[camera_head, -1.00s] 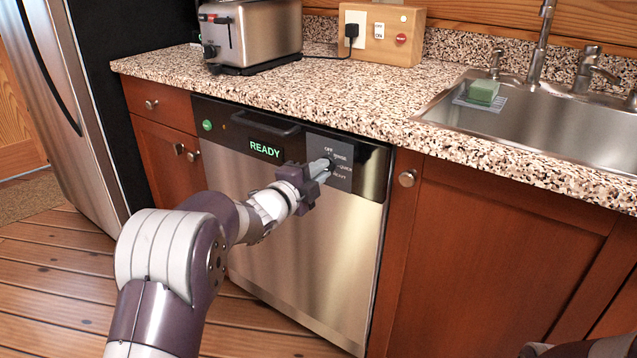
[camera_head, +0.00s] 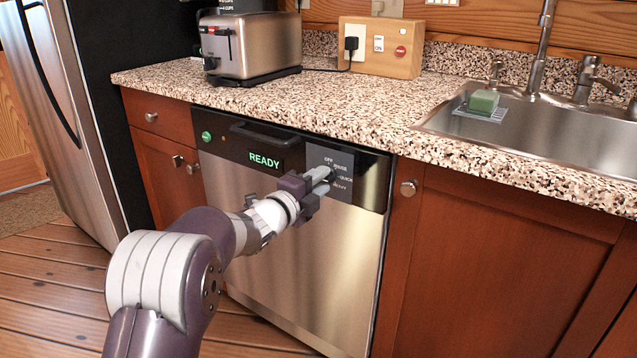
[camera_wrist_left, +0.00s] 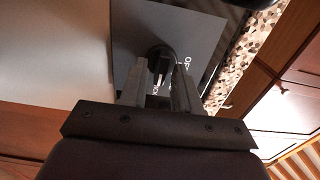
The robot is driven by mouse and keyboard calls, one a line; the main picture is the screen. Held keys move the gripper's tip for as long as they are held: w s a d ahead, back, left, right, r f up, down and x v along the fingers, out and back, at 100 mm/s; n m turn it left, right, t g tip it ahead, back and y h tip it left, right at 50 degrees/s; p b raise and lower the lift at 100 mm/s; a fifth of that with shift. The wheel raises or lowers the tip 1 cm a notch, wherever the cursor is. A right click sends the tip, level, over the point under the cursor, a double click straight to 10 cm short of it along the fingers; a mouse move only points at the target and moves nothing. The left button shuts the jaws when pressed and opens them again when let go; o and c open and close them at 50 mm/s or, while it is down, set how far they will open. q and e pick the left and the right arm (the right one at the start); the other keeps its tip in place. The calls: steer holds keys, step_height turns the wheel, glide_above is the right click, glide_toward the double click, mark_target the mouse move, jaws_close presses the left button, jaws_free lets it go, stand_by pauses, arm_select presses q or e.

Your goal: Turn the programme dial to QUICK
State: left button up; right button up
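The programme dial (camera_wrist_left: 160,62) is a dark knob with a pale mark, on the dark grey control panel (camera_wrist_left: 122,38) of the dishwasher (camera_head: 285,235). In the head view my left gripper (camera_head: 325,176) reaches the panel beside the printed words OFF, RINSE and QUICK and largely hides the dial. In the left wrist view its two fingers stand apart, one on each side of the dial; I cannot tell whether they touch it. Which word the dial points to is unclear. The display (camera_head: 265,161) reads READY in green. My right gripper is out of view.
The granite counter (camera_head: 330,98) overhangs just above the panel. A toaster (camera_head: 250,45) and a wooden socket box (camera_head: 385,47) stand on it. The sink (camera_head: 540,135) with a green sponge (camera_head: 483,102) is at right. The dishwasher's handle (camera_head: 265,134) juts out left of the dial.

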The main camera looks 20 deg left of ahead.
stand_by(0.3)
arm_select(q)
steer(key=p+v, duration=0.3)
steer(key=v, duration=0.9)
steer(key=shift+s, duration=0.3)
steer(key=shift+a, duration=0.1)
